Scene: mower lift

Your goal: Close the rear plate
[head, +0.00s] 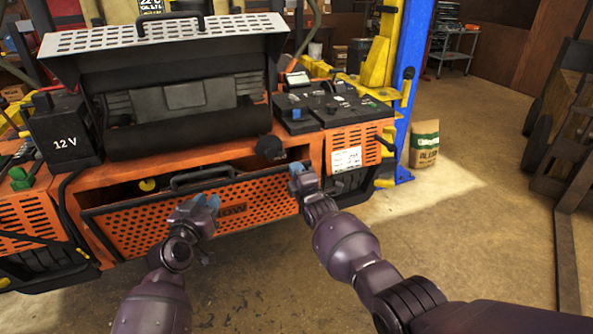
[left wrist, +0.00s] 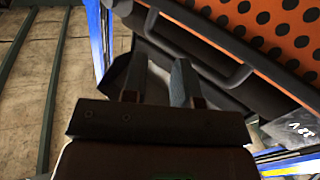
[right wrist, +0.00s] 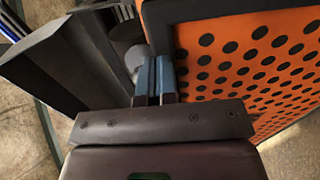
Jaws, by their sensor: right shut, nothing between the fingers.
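The rear plate (head: 253,197) is an orange perforated panel with a black frame on the mower's back. Its top edge stands away from the body, leaving a dark gap. A black handle (head: 201,174) is on its upper edge; in the left wrist view a black bar (left wrist: 205,35) runs along the plate (left wrist: 275,25). My left gripper (head: 212,201) is in front of the plate's middle, its fingers apart and nothing visible between them. My right gripper (head: 297,176) is at the plate's upper right corner, fingers together and empty. In the right wrist view the plate (right wrist: 250,60) is beside them; contact is unclear.
The orange mower body (head: 110,195) surrounds the plate. A 12 V battery (head: 64,132) stands at left. A blue lift post (head: 410,70) and a paper sack (head: 424,145) are at right. The floor (head: 480,240) at right is open.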

